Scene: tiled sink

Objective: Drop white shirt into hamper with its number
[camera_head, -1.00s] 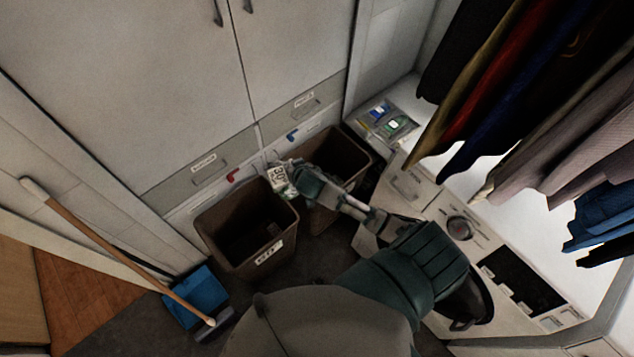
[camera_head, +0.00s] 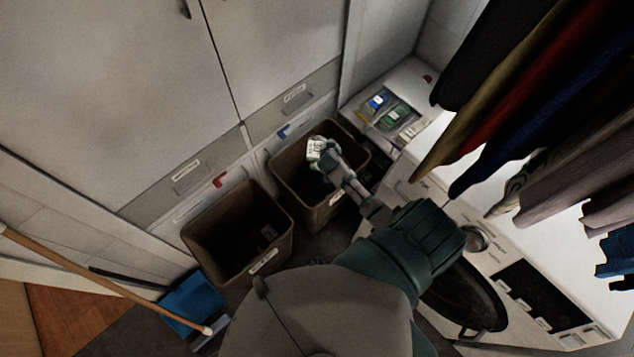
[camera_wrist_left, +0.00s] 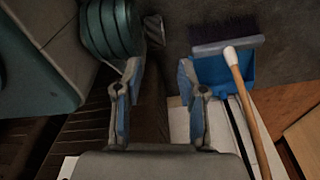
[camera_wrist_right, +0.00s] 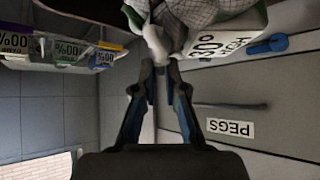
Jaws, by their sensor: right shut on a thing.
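My right gripper (camera_head: 327,163) is over the opening of the right brown hamper (camera_head: 284,185). It is shut on the white shirt (camera_head: 313,147), a small bundle of pale cloth. In the right wrist view the shirt (camera_wrist_right: 187,14) looks finely checked, beside a white tag (camera_wrist_right: 222,43) reading 30. The left brown hamper (camera_head: 196,240) stands beside it, with a small dark item inside. Both hampers carry white labels, too small to read. My left gripper (camera_wrist_left: 159,66) is open and empty in the left wrist view, and hidden in the head view.
A washing machine (camera_head: 462,300) stands at right, under hanging clothes (camera_head: 520,80). A blue dustpan (camera_head: 190,300) and a long-handled broom (camera_head: 100,280) are at lower left.

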